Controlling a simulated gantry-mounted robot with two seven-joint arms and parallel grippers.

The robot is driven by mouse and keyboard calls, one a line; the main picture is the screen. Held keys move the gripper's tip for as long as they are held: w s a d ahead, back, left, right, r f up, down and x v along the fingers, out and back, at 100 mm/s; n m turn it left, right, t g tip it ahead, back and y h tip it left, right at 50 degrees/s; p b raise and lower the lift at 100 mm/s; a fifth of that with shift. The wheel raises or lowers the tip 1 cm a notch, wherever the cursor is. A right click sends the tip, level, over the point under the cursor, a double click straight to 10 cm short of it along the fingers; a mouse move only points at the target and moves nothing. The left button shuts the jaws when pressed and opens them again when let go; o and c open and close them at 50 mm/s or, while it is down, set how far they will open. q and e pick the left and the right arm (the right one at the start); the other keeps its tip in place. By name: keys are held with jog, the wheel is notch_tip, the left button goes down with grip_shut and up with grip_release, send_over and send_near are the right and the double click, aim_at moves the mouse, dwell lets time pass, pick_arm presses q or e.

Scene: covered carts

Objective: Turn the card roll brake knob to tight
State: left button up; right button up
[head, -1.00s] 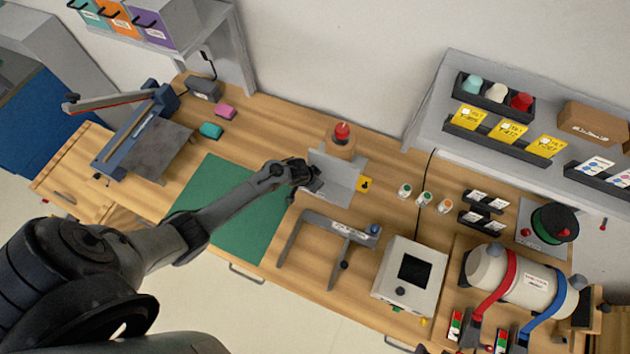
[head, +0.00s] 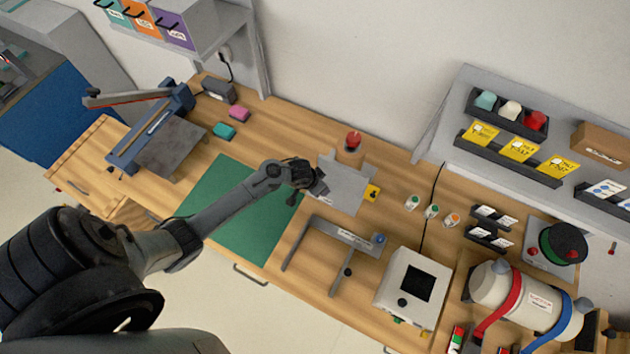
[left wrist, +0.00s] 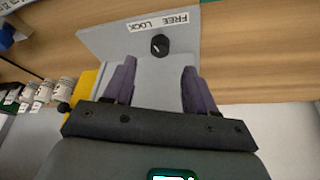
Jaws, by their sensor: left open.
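A small black knob (left wrist: 160,44) sits on a grey plate in the left wrist view, beside a white label (left wrist: 161,22) that reads FREE and LOCK upside down. No marking reading "tight" shows. A pale mark on the knob is too small to read surely. The grey plate (head: 345,190) stands on the bench in the head view, where the knob cannot be made out. My left gripper (head: 318,184) is at the plate's left side. In the left wrist view my left gripper (left wrist: 160,66) is open, its fingers apart and short of the knob. My right gripper is not in view.
A yellow tag (head: 373,193) is on the plate's right edge, and a red-topped item (head: 353,141) stands behind. A grey frame (head: 335,240) lies in front, right of the green mat (head: 235,222). Small bottles (head: 431,212) and a white box (head: 412,283) are further right.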

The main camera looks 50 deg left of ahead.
pick_arm(q)
jog(key=shift+p+v, duration=0.3)
jog(key=shift+v, duration=2.1)
jog(key=s+d+f+g, duration=0.1)
jog(key=s+d, duration=0.3)
jog(key=s, duration=0.2)
jog(key=s+d+f, duration=0.1)
jog(key=s+d, duration=0.3)
jog(key=s, duration=0.3)
jog(key=d+v, duration=0.2)
jog(key=v, duration=1.6)
jog(key=shift+s+d+r+m+p, duration=0.15)
jog(key=shift+d+r+m+p, duration=0.15)
jog(key=shift+d+r+m, duration=0.1)
